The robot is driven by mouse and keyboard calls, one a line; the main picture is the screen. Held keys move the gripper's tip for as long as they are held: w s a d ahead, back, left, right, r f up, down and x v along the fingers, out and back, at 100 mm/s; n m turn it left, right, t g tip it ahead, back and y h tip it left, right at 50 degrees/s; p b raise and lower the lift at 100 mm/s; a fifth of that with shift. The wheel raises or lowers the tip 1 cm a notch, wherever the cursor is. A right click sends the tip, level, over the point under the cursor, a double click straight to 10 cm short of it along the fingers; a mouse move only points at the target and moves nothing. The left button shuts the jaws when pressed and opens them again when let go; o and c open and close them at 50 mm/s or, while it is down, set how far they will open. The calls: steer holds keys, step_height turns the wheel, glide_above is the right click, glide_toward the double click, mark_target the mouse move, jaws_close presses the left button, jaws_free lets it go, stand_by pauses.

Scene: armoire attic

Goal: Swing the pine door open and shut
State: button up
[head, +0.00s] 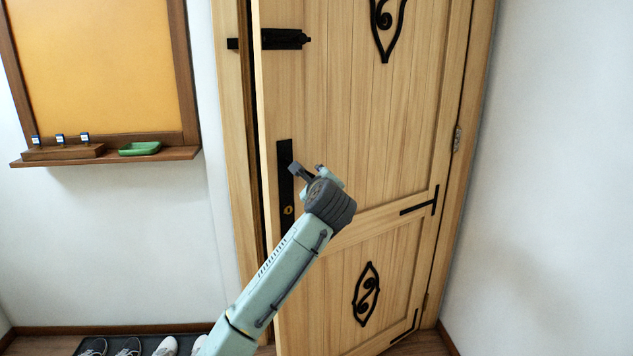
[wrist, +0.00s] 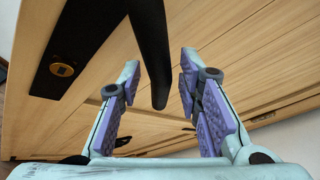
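The pine door (head: 360,120) stands slightly ajar, with a dark gap between its left edge and the frame (head: 238,150). Hinges show on its right side. A black handle plate (head: 285,160) with a brass keyhole sits near the left edge; it also shows in the wrist view (wrist: 75,50). The black lever handle (wrist: 152,50) reaches between my gripper's two purple-padded fingers. My gripper (wrist: 160,72) is open, with space visible on both sides of the lever. In the head view my gripper is mostly hidden behind my wrist at the handle.
A black bolt (head: 283,39) is on the door's upper left. Shoes (head: 166,346) stand on a dark mat at bottom left. A white wall (head: 560,180) is close at right.

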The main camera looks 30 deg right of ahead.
steer(key=shift+s, duration=0.1)
steer(key=v, duration=1.2)
steer(key=shift+c, duration=0.3)
